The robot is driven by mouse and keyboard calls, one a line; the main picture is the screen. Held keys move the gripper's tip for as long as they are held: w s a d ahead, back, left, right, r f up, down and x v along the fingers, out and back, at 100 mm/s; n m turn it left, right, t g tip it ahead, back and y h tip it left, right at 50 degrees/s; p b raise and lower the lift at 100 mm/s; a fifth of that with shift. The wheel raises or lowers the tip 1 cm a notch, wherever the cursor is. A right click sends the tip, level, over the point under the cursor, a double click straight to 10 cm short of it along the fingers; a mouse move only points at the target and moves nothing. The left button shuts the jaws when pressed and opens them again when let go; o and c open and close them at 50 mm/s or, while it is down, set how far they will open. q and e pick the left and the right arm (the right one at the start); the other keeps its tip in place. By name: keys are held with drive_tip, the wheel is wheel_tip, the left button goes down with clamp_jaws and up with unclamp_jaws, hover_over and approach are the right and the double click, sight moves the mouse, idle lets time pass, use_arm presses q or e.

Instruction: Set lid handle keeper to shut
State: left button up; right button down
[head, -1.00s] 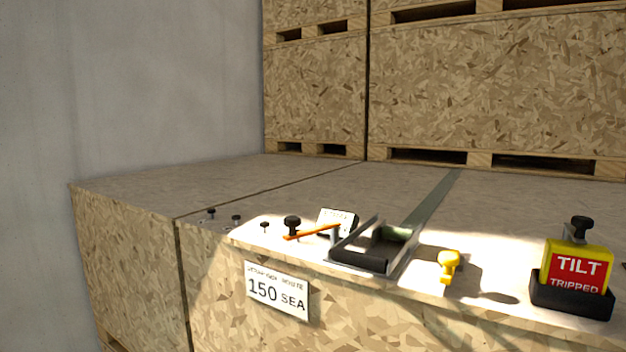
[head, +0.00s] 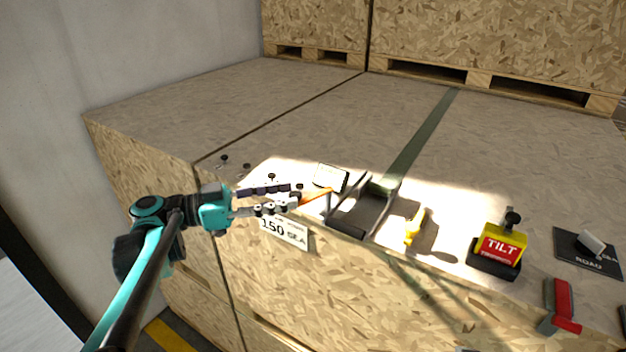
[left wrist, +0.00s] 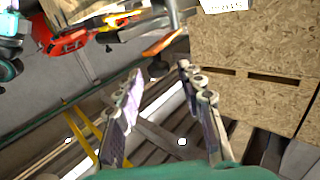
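I cannot tell for certain which part is the lid handle keeper. An orange lever (head: 316,196) lies beside a grey metal bracket (head: 346,220) at the crate top's front edge. In the left wrist view the orange lever (left wrist: 163,44) shows beyond the fingertips, with a black knob (left wrist: 158,69) close to it. My left gripper (head: 298,194) is open, its fingers pointing right at the lever's left end. In the left wrist view the open fingers (left wrist: 160,76) are either side of the knob; contact is unclear. My right gripper does not show clearly.
A white card (head: 331,177) stands behind the lever. To the right are a yellow latch (head: 414,227), a TILT indicator (head: 500,246), a ROAD plate (head: 575,262) and a red handle (head: 564,300). A 150 SEA label (head: 284,233) is on the front face.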

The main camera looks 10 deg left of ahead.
use_arm(q)
drive_tip(key=p+x, duration=0.1)
drive_tip(key=x, duration=0.6)
clamp_jaws()
